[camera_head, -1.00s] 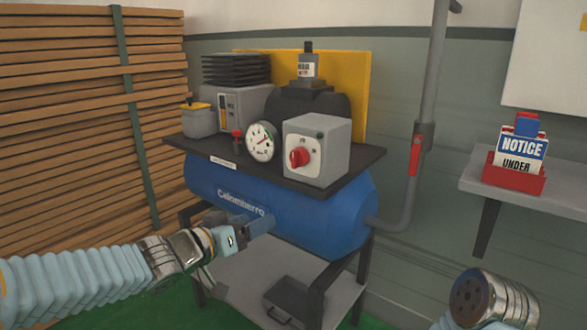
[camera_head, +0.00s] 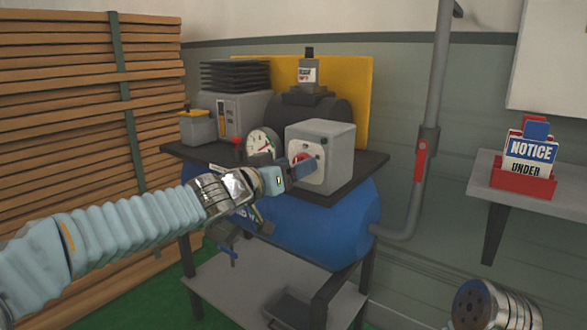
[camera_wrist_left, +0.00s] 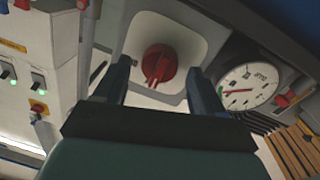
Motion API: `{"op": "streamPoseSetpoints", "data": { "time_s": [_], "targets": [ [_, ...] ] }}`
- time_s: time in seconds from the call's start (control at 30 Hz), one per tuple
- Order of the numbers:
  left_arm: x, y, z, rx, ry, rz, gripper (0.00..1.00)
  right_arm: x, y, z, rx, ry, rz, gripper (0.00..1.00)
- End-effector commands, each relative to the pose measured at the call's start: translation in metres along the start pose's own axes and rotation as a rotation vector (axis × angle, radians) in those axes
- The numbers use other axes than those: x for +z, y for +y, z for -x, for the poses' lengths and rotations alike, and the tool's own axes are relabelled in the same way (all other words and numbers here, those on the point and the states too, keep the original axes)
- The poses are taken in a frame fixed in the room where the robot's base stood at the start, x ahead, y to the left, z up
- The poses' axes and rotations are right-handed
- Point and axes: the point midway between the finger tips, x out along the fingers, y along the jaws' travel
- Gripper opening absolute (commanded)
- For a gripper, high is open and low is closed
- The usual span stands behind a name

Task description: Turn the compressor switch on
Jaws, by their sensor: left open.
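The compressor switch is a red rotary knob (camera_wrist_left: 160,64) on the pale front plate of a grey box (camera_head: 331,143). In the head view the knob (camera_head: 304,158) is partly hidden by my left gripper (camera_head: 300,167), which is right in front of it. In the left wrist view my left gripper (camera_wrist_left: 162,92) is open, one finger on each side of the knob in the picture, with nothing held. I cannot tell whether the fingers touch the knob. My right gripper is not clearly visible; only part of my right arm shows at the lower right.
A round gauge (camera_head: 262,143) sits just left of the switch box, above the blue tank (camera_head: 330,222). A grey pipe with a red lever (camera_head: 420,160) rises at the right. Stacked boards (camera_head: 70,120) stand at the left. A shelf (camera_head: 490,180) holds a notice box.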

Motion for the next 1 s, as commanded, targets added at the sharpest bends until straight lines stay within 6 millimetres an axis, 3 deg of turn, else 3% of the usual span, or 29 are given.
{"op": "streamPoseSetpoints", "data": {
  "time_s": [0.33, 0.7, 1.0],
  "targets": [
    [-0.0001, 0.0002, -0.0049, 0.0, 0.0, 0.0, 0.7, -0.0002, 0.0001, -0.0001, 0.0, 0.0, 0.0, 0.0],
    [0.0001, 0.0002, -0.0046, 0.0, 0.0, 0.0, 0.14, -0.0002, 0.0, -0.0001, 0.0, 0.0, 0.0, 0.0],
    [-0.0006, 0.0005, -0.0046, 0.0, -0.003, -0.038, 0.14, 0.0001, -0.0014, 0.0023, -0.001, 0.0, 0.001, 0.0]
  ]
}}
